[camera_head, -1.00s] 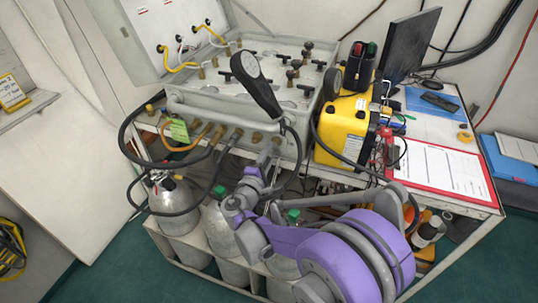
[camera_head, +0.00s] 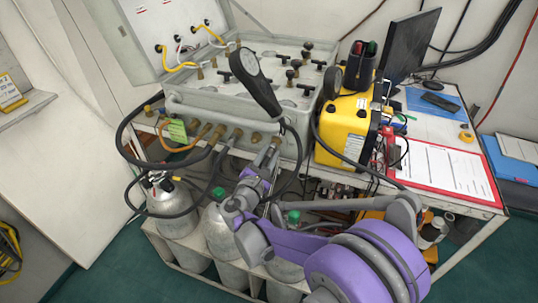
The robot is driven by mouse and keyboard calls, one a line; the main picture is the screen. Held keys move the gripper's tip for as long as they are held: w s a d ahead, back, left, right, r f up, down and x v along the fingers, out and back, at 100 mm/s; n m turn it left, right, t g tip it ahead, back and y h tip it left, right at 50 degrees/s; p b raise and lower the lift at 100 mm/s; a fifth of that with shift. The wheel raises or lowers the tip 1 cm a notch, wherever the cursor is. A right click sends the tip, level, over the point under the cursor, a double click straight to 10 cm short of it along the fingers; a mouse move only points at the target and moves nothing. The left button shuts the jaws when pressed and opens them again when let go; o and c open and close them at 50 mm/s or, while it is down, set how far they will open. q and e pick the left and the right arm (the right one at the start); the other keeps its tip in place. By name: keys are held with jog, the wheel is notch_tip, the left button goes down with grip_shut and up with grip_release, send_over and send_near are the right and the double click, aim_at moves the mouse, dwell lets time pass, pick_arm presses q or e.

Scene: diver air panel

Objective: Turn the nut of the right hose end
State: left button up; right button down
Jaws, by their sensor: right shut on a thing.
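The grey air panel (camera_head: 205,118) stands on the bench with a row of brass fittings along its front face. My right gripper (camera_head: 273,148) reaches up from below to the right end of this row and is shut on the nut of the right hose end. The nut itself is mostly hidden by the fingers. A brass fitting (camera_head: 256,137) shows just left of the gripper. A black hose (camera_head: 298,160) hangs close to the right of my gripper. My left gripper is not in view.
A black handheld gauge (camera_head: 255,82) leans over the panel just above my gripper. A yellow case (camera_head: 345,128) stands to the right, with a red clipboard (camera_head: 487,199) beyond it. Gas cylinders (camera_head: 216,232) stand below my wrist.

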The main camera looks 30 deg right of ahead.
jog(key=shift+n, duration=0.3)
jog(key=c, duration=0.6)
grip_release()
jog(key=v, duration=1)
jog(key=shift+s+a, duration=0.25)
jog(key=shift+s, duration=0.1)
jog(key=shift+d+r, duration=0.1)
